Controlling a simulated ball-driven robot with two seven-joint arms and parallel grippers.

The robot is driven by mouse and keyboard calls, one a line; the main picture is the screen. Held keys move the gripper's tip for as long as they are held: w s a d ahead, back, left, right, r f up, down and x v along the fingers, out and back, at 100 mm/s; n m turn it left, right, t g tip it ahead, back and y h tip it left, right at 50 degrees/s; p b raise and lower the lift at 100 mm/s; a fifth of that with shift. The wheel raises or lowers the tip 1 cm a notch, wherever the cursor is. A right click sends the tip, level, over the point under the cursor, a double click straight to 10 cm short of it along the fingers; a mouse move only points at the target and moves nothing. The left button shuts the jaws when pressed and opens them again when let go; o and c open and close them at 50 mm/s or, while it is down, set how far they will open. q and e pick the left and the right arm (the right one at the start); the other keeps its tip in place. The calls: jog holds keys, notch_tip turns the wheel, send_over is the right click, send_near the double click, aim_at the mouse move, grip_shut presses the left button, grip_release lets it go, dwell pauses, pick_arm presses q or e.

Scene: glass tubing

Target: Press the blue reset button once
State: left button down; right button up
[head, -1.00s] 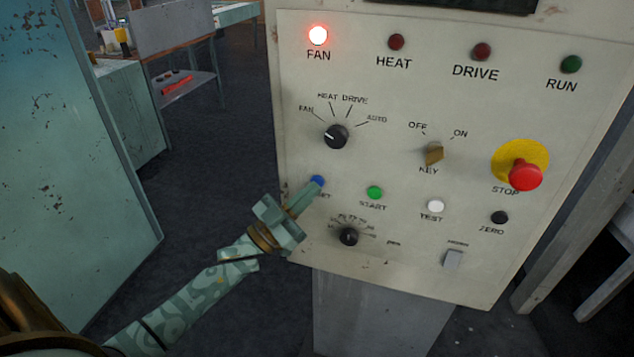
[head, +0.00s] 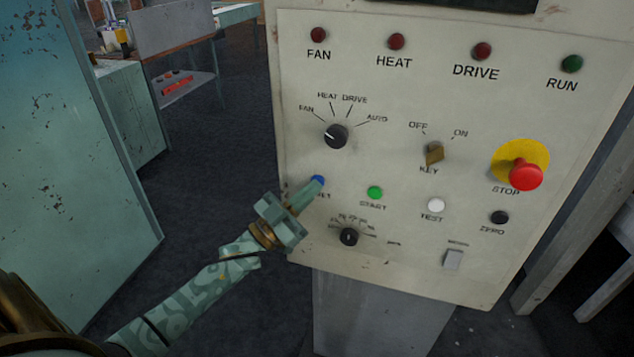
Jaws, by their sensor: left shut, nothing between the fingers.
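The blue reset button (head: 317,180) sits at the left of the button row on the cream control panel (head: 450,110). My left gripper (head: 312,188) is shut and empty, and its fingertips are at the button, covering its lower part and the start of its label. I cannot tell whether they touch it or whether it is pushed in. The fan lamp (head: 318,35) is dark red and unlit. My right gripper is not in view.
Close by are the green start button (head: 375,193), white test button (head: 436,205), black zero button (head: 499,217), a lower dial (head: 348,237) and a selector knob (head: 336,136). A red stop button (head: 525,176) stands out at the right. A teal cabinet (head: 70,150) stands left.

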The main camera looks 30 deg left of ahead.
pick_arm(q)
jog(key=shift+s+d+p, duration=0.15)
jog(key=shift+s+p, duration=0.35)
jog(key=shift+s, duration=0.25)
jog(key=shift+s, duration=0.1)
jog(key=s+p, duration=0.1)
jog(key=s, duration=0.1)
jog(key=s+d+p, duration=0.1)
jog(key=s, duration=0.1)
jog(key=shift+s+d, duration=0.1)
jog(key=shift+s, duration=0.25)
dwell(0.6)
